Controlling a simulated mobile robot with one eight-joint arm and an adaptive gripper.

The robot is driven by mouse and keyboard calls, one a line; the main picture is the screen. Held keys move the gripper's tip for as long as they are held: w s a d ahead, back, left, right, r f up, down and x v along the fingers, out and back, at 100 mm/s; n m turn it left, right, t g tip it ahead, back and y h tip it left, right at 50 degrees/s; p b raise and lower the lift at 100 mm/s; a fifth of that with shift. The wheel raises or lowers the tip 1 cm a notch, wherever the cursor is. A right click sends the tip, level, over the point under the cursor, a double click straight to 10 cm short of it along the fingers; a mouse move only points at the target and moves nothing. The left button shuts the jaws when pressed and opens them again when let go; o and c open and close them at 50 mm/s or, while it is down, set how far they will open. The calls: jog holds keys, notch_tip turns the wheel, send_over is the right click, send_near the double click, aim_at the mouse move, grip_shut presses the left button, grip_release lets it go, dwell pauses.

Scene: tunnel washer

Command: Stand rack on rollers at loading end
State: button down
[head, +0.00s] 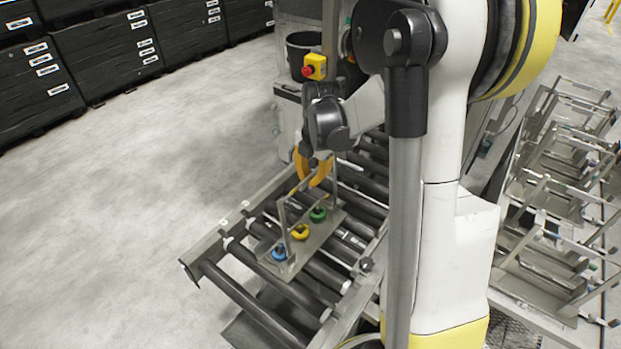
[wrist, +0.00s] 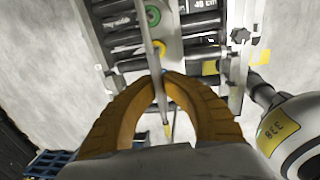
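The rack (head: 316,250) is a grey metal plate with upright posts and a top bar. Blue, yellow and green rings sit along it. My gripper (head: 311,178) has orange fingers at the rack's top bar. In the wrist view the fingers (wrist: 160,76) close in an arch around the bar (wrist: 147,28), with the green ring (wrist: 153,16) beyond. The fingers hide part of the bar.
Metal side rails (head: 213,238) edge the conveyor. A red stop button on a yellow box (head: 315,67) and a black bucket (head: 300,50) stand behind it. More metal racks (head: 545,240) stand at the right. Black crates (head: 105,50) line the back left; the floor between is clear.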

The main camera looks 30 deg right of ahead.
jog(key=shift+f, duration=0.15)
jog(key=c, duration=1.4)
grip_release()
jog(key=shift+w, duration=0.15)
jog(key=r, duration=0.4)
jog(key=s+r, duration=0.1)
jog(key=r, duration=0.7)
jog(key=shift+s+d, duration=0.2)
jog(key=shift+s, duration=0.05)
jog(key=shift+f, duration=0.1)
